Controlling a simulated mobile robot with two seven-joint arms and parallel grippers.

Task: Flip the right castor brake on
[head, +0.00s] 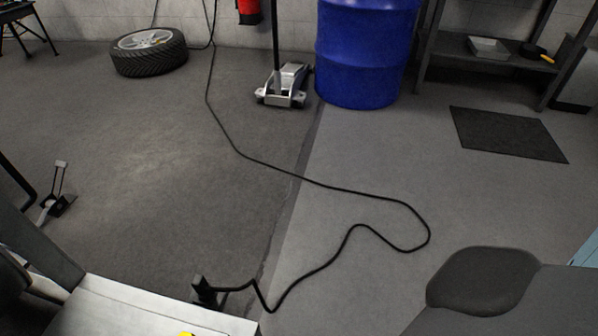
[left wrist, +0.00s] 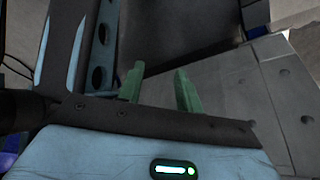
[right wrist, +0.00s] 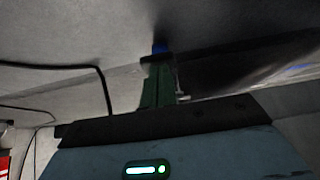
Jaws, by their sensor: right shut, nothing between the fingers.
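In the right wrist view my right gripper (right wrist: 158,70) has its green fingers together, with nothing held between them. A small blue piece (right wrist: 160,47) shows right at the fingertips; it may be the castor brake lever, but I cannot tell, nor whether the fingers touch it. A dark, shadowed shape (right wrist: 235,65) lies to the right of the fingers. In the left wrist view my left gripper (left wrist: 160,78) has its two green fingers apart and empty, in front of grey metal panels (left wrist: 225,90). Neither gripper nor the castor shows clearly in the head view.
A black cable (head: 345,188) winds across the floor to a plug (head: 205,291) by a pale metal surface (head: 140,312). A blue drum (head: 365,50), floor jack (head: 283,88), tire (head: 149,52) and dark mat (head: 508,134) stand farther back. The middle floor is otherwise clear.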

